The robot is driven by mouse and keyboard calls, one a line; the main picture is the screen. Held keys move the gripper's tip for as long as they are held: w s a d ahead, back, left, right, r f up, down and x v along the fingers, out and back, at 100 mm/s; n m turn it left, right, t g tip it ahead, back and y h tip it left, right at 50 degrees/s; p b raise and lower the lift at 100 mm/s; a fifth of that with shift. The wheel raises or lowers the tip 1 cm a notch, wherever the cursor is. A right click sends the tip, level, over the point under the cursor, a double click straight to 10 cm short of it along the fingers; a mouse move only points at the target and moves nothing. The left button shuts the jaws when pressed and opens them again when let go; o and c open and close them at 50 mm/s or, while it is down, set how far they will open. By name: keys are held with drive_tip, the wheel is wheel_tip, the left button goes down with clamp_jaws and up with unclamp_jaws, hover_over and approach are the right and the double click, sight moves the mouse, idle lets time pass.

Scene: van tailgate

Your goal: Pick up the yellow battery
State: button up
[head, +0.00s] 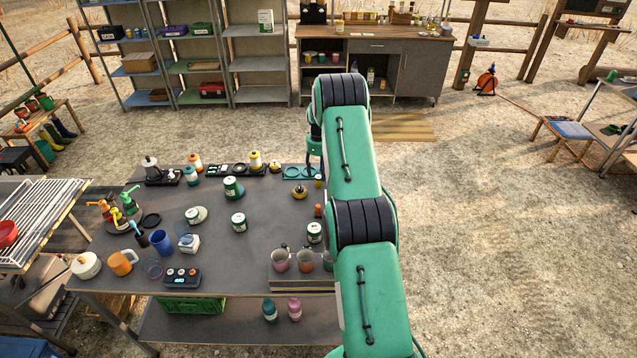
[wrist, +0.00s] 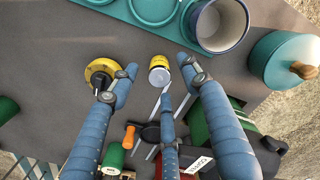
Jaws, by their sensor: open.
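The yellow battery (wrist: 159,76) is a short cylinder with a yellow body and a pale top, on the grey tabletop in the wrist view. In the head view it is a small yellow shape (head: 318,181) near the table's back right edge, just left of my arm. My gripper (wrist: 160,88) has blue fingers, spread open and empty. The battery shows between and just beyond the fingertips, with no visible contact.
A yellow round item with a black knob (wrist: 101,75) sits close by on the left.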

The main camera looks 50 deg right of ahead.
sight(319, 176)
drive_tip(key=f, duration=0.3)
drive_tip(key=shift+s+a, duration=0.15)
drive_tip(key=shift+s, duration=0.1)
drive_tip(key=shift+f, duration=0.8)
drive_tip(key=shift+c, duration=0.5)
clamp_jaws()
